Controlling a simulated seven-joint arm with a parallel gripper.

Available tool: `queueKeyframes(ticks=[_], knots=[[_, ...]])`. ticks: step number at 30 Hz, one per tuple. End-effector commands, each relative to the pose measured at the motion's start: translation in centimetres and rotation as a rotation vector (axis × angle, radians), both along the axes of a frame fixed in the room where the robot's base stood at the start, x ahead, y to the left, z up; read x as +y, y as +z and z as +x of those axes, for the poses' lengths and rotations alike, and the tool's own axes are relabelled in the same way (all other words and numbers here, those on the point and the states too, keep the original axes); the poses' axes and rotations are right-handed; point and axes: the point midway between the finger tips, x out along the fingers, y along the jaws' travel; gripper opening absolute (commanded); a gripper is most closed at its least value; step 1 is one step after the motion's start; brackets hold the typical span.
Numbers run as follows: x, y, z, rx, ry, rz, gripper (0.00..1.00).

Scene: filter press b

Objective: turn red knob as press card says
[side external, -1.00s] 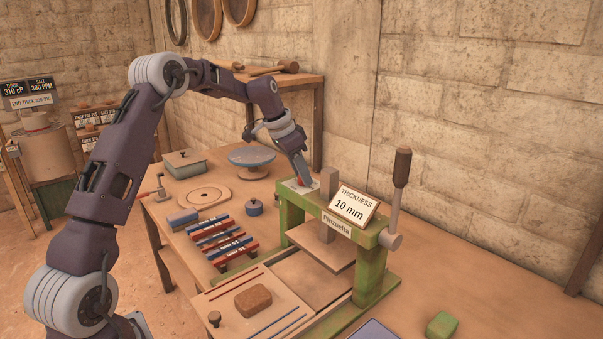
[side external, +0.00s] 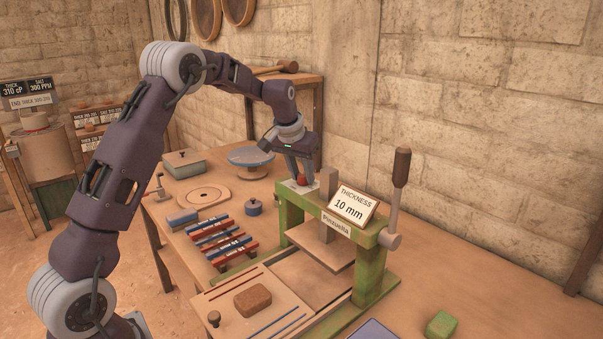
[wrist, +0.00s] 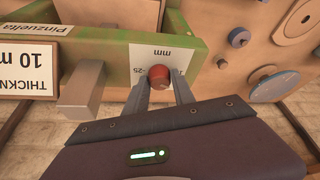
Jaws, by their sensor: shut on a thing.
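The red knob (side external: 302,182) sits on a pale dial plate on top of the green press frame (side external: 370,290). The press card (side external: 352,204) reads "THICKNESS 10 mm" and leans on the press top beside the knob.
A square post (side external: 328,184) rises close beside my gripper. The press lever (side external: 400,180) stands upright at the right. Red and blue bars (side external: 220,240), a small blue pot (side external: 254,208) and a round blue-topped stand (side external: 252,157) are on the table. The table's right side is mostly clear.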

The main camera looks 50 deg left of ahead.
Motion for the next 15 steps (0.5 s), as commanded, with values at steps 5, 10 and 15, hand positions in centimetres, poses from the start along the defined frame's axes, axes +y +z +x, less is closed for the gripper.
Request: queueKeyframes(ticks=[5, 10, 15], knots=[[-0.23, -0.05, 0.02, 0.004, 0.143, 0.001, 0.0], [-0.25, -0.07, 0.05, 0.003, 0.264, 0.001, 0.0], [-0.27, -0.11, 0.06, 0.004, 0.352, -0.001, 0.0]])
